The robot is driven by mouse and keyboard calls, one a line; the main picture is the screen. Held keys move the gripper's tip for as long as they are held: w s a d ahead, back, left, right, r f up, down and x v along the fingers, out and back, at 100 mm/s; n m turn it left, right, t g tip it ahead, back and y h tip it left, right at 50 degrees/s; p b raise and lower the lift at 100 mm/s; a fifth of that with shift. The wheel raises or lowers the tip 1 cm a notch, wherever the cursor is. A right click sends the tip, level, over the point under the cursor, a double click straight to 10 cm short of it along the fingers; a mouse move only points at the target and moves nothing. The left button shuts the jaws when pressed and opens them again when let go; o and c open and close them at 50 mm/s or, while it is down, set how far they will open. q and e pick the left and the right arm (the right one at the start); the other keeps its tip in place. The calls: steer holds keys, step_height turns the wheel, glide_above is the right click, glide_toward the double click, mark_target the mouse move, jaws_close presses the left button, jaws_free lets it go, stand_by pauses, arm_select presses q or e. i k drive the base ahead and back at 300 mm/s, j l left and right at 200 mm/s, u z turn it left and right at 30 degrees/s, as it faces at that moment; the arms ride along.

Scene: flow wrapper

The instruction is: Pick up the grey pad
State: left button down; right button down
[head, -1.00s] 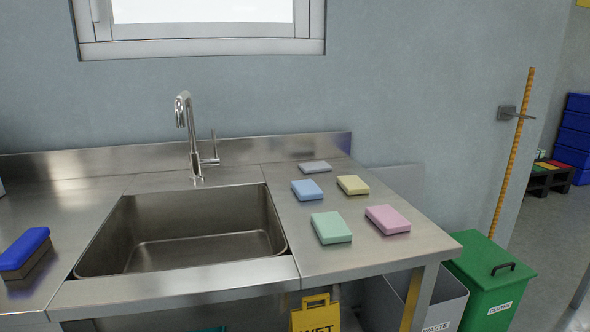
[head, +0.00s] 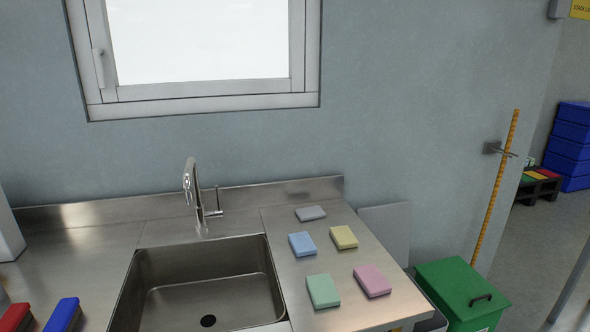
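The grey pad (head: 310,213) lies flat on the steel counter (head: 285,252) to the right of the sink, near the backsplash. It is the farthest back of the pads there. A blue pad (head: 301,244) and a yellow pad (head: 343,237) lie just in front of it, apart from it. A green pad (head: 323,290) and a pink pad (head: 372,280) lie nearer the front edge. Neither of my grippers shows in the head view.
The sink (head: 208,285) with its tall tap (head: 196,195) is left of the pads. A red brush (head: 14,318) and a blue brush (head: 62,314) lie at the lower left. A green bin (head: 463,290) stands right of the counter. A window (head: 205,45) is above.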

mark_target(313, 212)
steer(key=k+j+u, duration=0.15)
steer(key=k+u, duration=0.3)
steer(key=k, duration=0.2)
steer(key=u, duration=1.55)
steer(key=l+u, duration=0.25)
steer(key=u, duration=0.2)
steer(key=k+l+u, duration=0.15)
steer(key=u, duration=0.3)
steer(key=k+l, duration=0.3)
steer(key=l, duration=0.15)
steer(key=k+l, duration=0.35)
steer(key=l, duration=0.15)
steer(key=k+l, duration=0.3)
steer(key=l, duration=0.15)
steer(key=k+l, duration=0.35)
steer(key=l, duration=0.15)
steer(key=k+l, duration=0.3)
steer(key=l, duration=0.15)
